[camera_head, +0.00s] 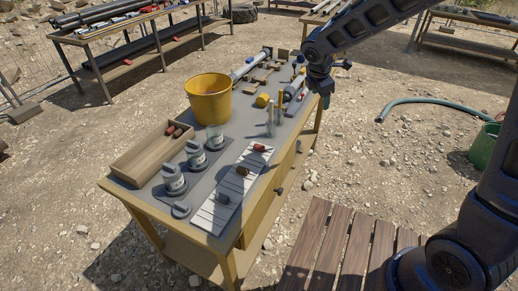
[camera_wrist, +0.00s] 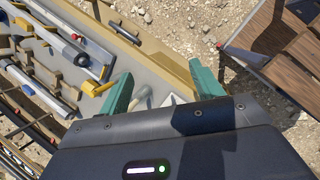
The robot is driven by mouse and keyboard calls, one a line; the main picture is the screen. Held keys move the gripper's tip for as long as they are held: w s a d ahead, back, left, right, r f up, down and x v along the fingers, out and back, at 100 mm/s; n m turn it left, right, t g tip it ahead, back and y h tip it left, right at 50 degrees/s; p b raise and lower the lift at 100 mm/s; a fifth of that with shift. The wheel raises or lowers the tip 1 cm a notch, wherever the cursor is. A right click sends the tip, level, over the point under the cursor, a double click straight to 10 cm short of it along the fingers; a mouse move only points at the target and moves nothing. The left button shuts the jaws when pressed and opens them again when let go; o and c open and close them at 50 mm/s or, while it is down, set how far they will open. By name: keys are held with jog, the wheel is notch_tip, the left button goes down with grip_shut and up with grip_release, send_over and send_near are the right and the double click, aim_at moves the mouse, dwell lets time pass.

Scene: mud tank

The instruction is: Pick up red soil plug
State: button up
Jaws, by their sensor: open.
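A red soil plug (camera_head: 261,148) lies near the far end of a white slatted board (camera_head: 207,217) on the workbench in the head view. A brown-red plug (camera_head: 242,171) and a grey plug (camera_head: 223,198) lie farther down the same board. Small reddish pieces (camera_head: 173,130) sit in the wooden tray. My gripper (camera_head: 323,92) is above the bench's far right end, apart from the plugs. In the wrist view my gripper (camera_wrist: 161,75) shows two green fingers spread apart with nothing held between them. No red plug is clear there.
A yellow bucket (camera_head: 209,99), labelled jars (camera_head: 174,180), a wooden tray (camera_head: 125,169) and clear upright tubes (camera_head: 270,119) stand on the bench. Tools and a grey cylinder (camera_head: 247,65) crowd its far end. A slatted wooden surface (camera_head: 340,245) is at the front right.

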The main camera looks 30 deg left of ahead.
jog(key=s+a+f+n, duration=0.3)
jog(key=a, duration=0.3)
jog(key=s+a+f+n, duration=0.2)
jog(key=s+a+f, duration=0.1)
jog(key=a+f, duration=0.15)
jog(key=n, duration=0.4)
send_near(259, 146)
jog(key=shift+y, duration=0.4)
jog(key=w+f, duration=0.1)
jog(key=w+d+f, duration=0.1)
jog(key=f, duration=0.1)
jog(key=shift+f, duration=0.1)
jog(key=shift+a+f, duration=0.1)
jog(key=shift+f, duration=0.5)
jog(key=shift+x, duration=1.95)
jog(key=shift+a, duration=0.1)
jog(key=c, duration=1.1)
jog(key=shift+o, duration=0.2)
jog(key=shift+r, duration=0.1)
